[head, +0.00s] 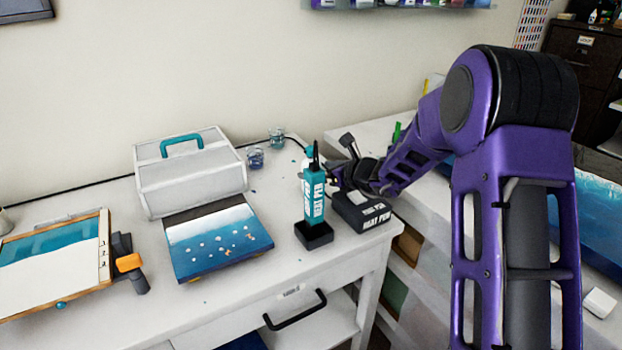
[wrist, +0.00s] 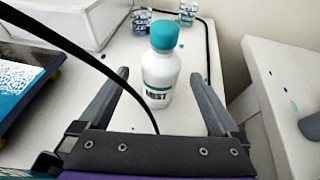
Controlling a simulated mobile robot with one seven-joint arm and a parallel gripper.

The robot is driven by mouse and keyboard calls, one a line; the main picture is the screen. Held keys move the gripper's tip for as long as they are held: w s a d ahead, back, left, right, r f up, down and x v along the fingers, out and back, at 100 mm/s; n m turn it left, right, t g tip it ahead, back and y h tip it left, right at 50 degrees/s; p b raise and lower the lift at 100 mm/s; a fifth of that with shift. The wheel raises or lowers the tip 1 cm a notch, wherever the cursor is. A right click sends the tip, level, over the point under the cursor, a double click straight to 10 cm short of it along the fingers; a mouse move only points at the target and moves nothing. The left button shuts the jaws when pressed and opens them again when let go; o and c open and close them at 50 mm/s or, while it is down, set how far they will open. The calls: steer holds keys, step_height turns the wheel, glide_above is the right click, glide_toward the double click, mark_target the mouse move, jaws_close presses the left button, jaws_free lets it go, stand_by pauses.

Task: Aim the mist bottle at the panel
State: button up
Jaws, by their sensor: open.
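The mist bottle (wrist: 160,78) is white with a teal cap and a label reading MIST, and it stands upright on the white table. In the head view only a little of the mist bottle (head: 308,154) shows behind the heat pen. My gripper (wrist: 160,76) is open, with one finger on each side of the bottle and gaps between; the bottle is a little beyond or between the fingertips. In the head view my gripper (head: 340,172) is partly hidden by the heat pen. The panel (head: 216,238), blue and white with small pale and orange spots, lies left of the bottle.
The teal heat pen (head: 314,204) stands in a black holder in front of the bottle, beside a black heat pen box (head: 362,211). A white case (head: 190,176) with a teal handle stands behind the panel. Small glass cups (head: 256,158) are at the back.

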steer(key=shift+x, duration=3.5)
steer(key=shift+r, duration=0.15)
jaws_close()
